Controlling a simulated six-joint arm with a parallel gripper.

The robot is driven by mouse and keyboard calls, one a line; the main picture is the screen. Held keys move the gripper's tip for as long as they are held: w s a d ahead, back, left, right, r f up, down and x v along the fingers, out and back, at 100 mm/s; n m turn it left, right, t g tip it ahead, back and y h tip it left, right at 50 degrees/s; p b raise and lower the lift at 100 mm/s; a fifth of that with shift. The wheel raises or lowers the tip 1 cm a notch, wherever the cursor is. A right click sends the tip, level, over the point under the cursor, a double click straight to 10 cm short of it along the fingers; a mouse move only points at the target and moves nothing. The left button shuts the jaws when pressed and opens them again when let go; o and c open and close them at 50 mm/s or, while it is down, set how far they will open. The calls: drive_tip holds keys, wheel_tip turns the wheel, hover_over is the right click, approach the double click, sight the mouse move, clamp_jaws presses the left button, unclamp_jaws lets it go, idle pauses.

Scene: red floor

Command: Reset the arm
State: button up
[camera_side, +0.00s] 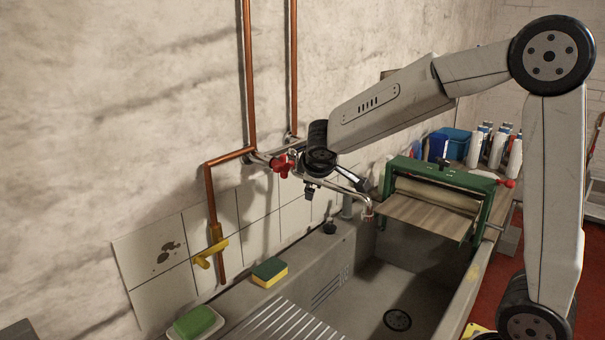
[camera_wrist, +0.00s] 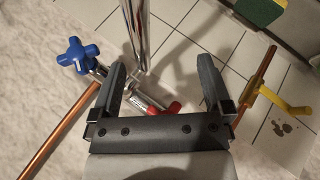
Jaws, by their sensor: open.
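My gripper (camera_wrist: 163,85) is open, its two dark fingers spread apart with nothing held between them in the wrist view. In the side view my arm reaches left over the sink, and my gripper (camera_side: 349,181) is partly hidden by the wrist in front of the tap. The chrome tap pipe (camera_wrist: 136,35) shows beyond the fingers in the wrist view. A blue tap knob (camera_wrist: 78,56) sits left of the left finger. The red tap knob (camera_side: 284,166) shows just left of my wrist in the side view.
A grey sink (camera_side: 360,296) lies below my arm. A green roller press (camera_side: 437,190) stands at its far end. A green and yellow sponge (camera_side: 269,272) lies on the sink ledge. A yellow valve handle (camera_side: 211,250) sits on copper piping (camera_side: 212,195) along the wall.

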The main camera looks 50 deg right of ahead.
drive_tip(key=s+a+f+m+g+y, duration=0.1)
drive_tip(key=s+a+f+m+y, duration=0.1)
drive_tip(key=s+a+f, duration=0.3)
drive_tip(key=s+a+f+m+g+y, duration=0.2)
drive_tip(key=s+a+f+y, duration=0.2)
drive_tip(key=s+f, duration=0.5)
drive_tip(key=s+a, duration=0.1)
drive_tip(key=s, duration=0.2)
drive_tip(key=shift+a+f, duration=0.2)
drive_tip(key=shift+a, duration=0.1)
